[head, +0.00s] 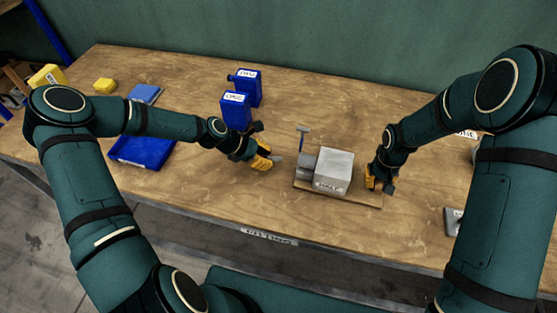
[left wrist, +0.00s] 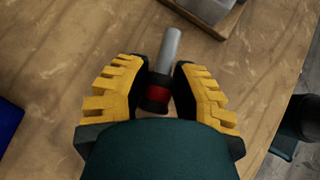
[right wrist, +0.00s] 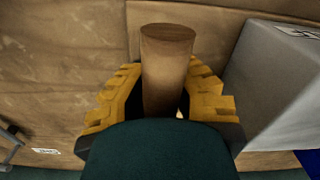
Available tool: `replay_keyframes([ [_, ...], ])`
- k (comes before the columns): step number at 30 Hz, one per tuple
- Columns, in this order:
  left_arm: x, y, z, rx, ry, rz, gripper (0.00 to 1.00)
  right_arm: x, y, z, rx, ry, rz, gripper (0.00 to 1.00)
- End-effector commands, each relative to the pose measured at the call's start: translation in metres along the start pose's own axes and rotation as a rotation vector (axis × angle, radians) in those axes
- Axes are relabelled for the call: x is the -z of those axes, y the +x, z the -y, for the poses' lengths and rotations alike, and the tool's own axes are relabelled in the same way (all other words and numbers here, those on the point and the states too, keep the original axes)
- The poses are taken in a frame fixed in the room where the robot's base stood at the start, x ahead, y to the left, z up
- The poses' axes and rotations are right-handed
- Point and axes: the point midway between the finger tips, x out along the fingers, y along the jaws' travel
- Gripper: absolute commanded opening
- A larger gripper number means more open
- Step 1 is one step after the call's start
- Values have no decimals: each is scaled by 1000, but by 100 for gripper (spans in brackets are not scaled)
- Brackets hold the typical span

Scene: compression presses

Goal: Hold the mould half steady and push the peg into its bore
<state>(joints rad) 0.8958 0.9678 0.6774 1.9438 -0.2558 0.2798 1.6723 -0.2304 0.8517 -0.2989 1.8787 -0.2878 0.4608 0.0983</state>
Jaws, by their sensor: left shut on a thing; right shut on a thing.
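The mould half, a light grey block (head: 335,168) with a darker grey round boss (head: 307,160) on its left side, stands on a wooden board (head: 361,199). The peg (left wrist: 170,50) is a plain grey rod with a black and red collar. My left gripper (head: 268,158) is shut on the peg's collar, left of the boss. The rod points toward the boss with a gap between them. My right gripper (head: 376,182) is shut on an upright brown wooden post (right wrist: 166,75) at the board's right end. The block (right wrist: 278,90) stands beside the post. The bore's opening is hidden.
Two blue canisters (head: 236,112) stand behind my left gripper. The table around the board is mostly bare.

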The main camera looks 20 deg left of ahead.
Motion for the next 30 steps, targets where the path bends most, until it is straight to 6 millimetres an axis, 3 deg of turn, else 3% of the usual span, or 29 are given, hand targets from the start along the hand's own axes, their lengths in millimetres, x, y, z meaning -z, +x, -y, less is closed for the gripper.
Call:
replay_keyframes([
  [3,10,-31,-1,-6,-3,-2,0,0,0,0,0,0,0,0],
  [9,23,-70,-1,-4,-2,-1,0,0,0,0,0,0,0,0],
  [15,27,-90,-1,5,6,-1,0,0,0,0,0,0,0,0],
  [19,21,-83,-4,44,33,-3,0,0,0,0,0,0,0,0],
  [30,-7,-38,-13,215,147,-38,0,0,0,0,0,0,0,0],
])
